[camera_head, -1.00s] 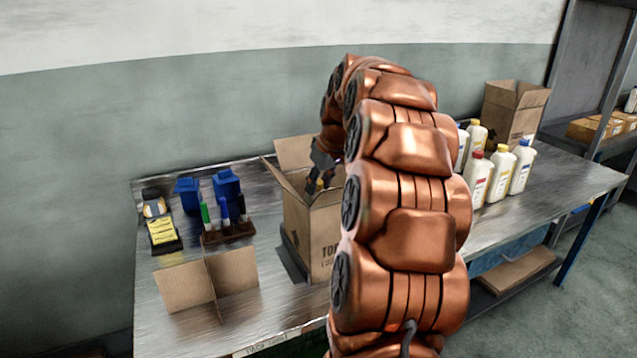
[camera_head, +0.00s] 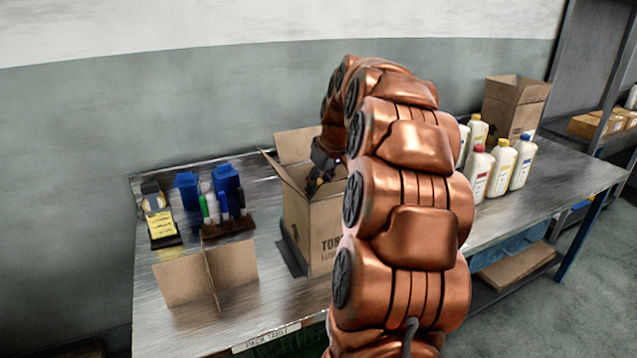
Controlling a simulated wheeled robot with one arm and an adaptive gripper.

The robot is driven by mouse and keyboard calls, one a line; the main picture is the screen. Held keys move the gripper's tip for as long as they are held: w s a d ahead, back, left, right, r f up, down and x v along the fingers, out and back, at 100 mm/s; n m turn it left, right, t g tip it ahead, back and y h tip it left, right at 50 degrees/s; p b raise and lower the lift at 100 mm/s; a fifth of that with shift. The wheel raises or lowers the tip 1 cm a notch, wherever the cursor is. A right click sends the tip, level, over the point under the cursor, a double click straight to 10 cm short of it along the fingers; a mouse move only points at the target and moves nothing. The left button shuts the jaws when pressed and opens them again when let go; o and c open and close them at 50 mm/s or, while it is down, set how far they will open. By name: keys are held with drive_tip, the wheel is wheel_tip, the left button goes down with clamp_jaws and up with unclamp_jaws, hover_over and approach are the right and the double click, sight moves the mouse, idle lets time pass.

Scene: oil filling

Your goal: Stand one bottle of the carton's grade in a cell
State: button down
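An open cardboard carton (camera_head: 324,240) with dark print on its front stands on the metal bench, partly behind my copper arm. My gripper (camera_head: 315,183) points down into the carton's opening. Its fingertips are small and dark there, and I cannot tell whether they are open or hold a bottle. The carton's inside and cells are hidden. White bottles stand on the right of the bench: one with a red cap (camera_head: 477,172), ones with yellow caps (camera_head: 501,170) (camera_head: 477,131), and one with a blue cap (camera_head: 522,163). Another is partly hidden behind my arm.
A crossed cardboard divider (camera_head: 185,285) stands at the bench's front left. Behind it are a marker holder (camera_head: 228,226), blue containers (camera_head: 226,182) and a yellow-labelled item (camera_head: 161,227). Another open carton (camera_head: 512,108) stands at the back right. The right bench front is clear.

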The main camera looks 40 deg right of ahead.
drive_tip(key=shift+f+b, duration=0.55)
drive_tip(key=shift+f, duration=0.3)
drive_tip(key=c, duration=0.6)
unclamp_jaws()
drive_tip(key=shift+c, duration=0.2)
drive_tip(key=v, duration=1.2)
